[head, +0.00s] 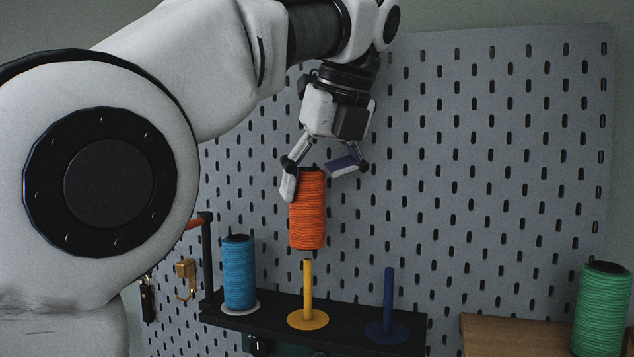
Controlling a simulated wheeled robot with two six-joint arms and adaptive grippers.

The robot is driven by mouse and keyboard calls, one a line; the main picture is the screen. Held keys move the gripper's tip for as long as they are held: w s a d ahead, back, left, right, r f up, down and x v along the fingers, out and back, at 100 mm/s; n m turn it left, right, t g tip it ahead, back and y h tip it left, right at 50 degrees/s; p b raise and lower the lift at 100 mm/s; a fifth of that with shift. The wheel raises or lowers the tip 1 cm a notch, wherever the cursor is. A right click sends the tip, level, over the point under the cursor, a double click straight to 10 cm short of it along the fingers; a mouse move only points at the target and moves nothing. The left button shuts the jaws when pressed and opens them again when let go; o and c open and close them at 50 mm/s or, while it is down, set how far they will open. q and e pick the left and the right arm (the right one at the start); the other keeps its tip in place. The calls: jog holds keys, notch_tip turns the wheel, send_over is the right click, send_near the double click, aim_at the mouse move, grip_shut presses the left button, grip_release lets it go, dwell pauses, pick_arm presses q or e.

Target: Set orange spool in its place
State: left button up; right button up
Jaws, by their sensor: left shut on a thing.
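The orange spool (308,215) hangs upright in my left gripper (322,182), whose fingers are shut on its upper end. The spool is in the air just above a yellow peg (308,280) with a yellow round base, and its lower end appears a little above the peg's tip. The black shelf (350,313) bears this peg and a bare blue peg (388,298) with a blue round base to the right. My right gripper is not in view.
A blue spool (239,273) stands on a pale base at the shelf's left end. A green spool (600,310) stands on a wooden surface (515,335) at right. A grey perforated panel (500,160) rises behind. Brass hardware (186,277) hangs at left.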

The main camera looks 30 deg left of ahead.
aim_at(321, 249)
pick_arm(q)
jog(key=shift+f, duration=0.3)
jog(key=shift+f+b, duration=1.6)
jog(key=shift+f, duration=0.55)
jog(key=shift+f+b, duration=2.55)
jog(key=shift+f, duration=0.2)
jog(key=o, duration=1.3)
